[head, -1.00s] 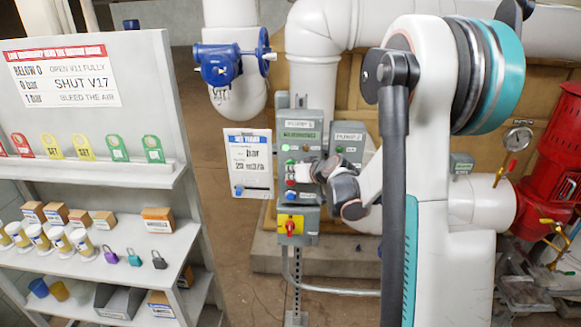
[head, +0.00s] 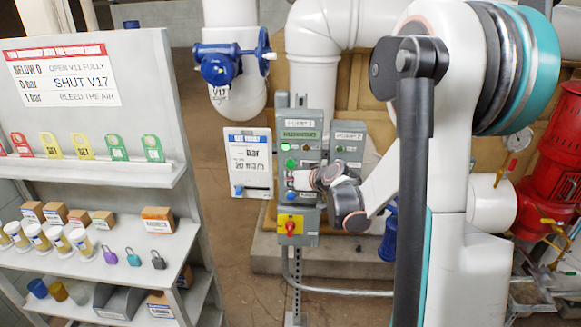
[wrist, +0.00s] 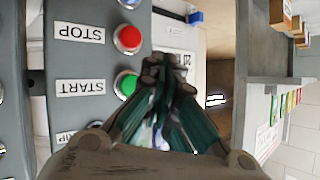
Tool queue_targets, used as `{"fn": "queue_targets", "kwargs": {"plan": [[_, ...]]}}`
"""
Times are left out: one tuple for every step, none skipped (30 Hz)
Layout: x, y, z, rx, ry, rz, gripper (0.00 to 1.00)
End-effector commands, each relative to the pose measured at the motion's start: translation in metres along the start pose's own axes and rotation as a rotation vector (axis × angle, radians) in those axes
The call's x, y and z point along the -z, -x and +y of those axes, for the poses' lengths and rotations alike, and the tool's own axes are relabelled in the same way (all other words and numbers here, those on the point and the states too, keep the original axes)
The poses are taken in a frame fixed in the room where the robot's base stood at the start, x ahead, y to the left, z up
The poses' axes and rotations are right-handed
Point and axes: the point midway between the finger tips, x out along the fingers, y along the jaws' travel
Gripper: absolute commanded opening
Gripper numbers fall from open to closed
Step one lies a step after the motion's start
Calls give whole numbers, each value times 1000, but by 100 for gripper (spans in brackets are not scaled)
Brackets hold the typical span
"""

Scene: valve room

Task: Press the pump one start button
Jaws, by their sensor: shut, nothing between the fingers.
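The pump one box (head: 300,124), labelled PUMP 1, is a grey upright panel with a green display and a column of buttons. In the wrist view the green button (wrist: 126,83) sits beside the START label (wrist: 80,87), and the red button (wrist: 127,39) beside the STOP label (wrist: 79,31). The labels appear upside down there. My gripper (wrist: 163,72) is shut and empty, its fingertips just right of the green button in the picture. I cannot tell whether they touch it.
The pump two box (head: 347,137) stands close to the right. A white sign (head: 249,158) hangs to the left. A red and yellow switch (head: 290,227) is below the buttons. A stocked shelf unit (head: 185,172) stands at left, with floor clear between.

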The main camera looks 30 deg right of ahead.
Motion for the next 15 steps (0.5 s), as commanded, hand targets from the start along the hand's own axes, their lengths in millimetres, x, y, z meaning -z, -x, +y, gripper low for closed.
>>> {"fn": "queue_targets", "kwargs": {"plan": [[-3, 3, -3, 0, 0, 0, 0], [-4, 5, -4, 0, 0, 0, 0], [-6, 8, -6, 0, 0, 0, 0], [-8, 10, -7, 0, 0, 0, 0], [-9, 12, -9, 0, 0, 0, 0], [-11, 14, -10, 0, 0, 0, 0], [-12, 15, -11, 0, 0, 0, 0], [-12, 16, -12, 0, 0, 0, 0], [-13, 17, -13, 0, 0, 0, 0], [-13, 18, -13, 0, 0, 0, 0], [-13, 18, -13, 0, 0, 0, 0], [-13, 18, -13, 0, 0, 0, 0], [-13, 18, -13, 0, 0, 0, 0], [-13, 18, -13, 0, 0, 0, 0], [-13, 18, -13, 0, 0, 0, 0]]}}
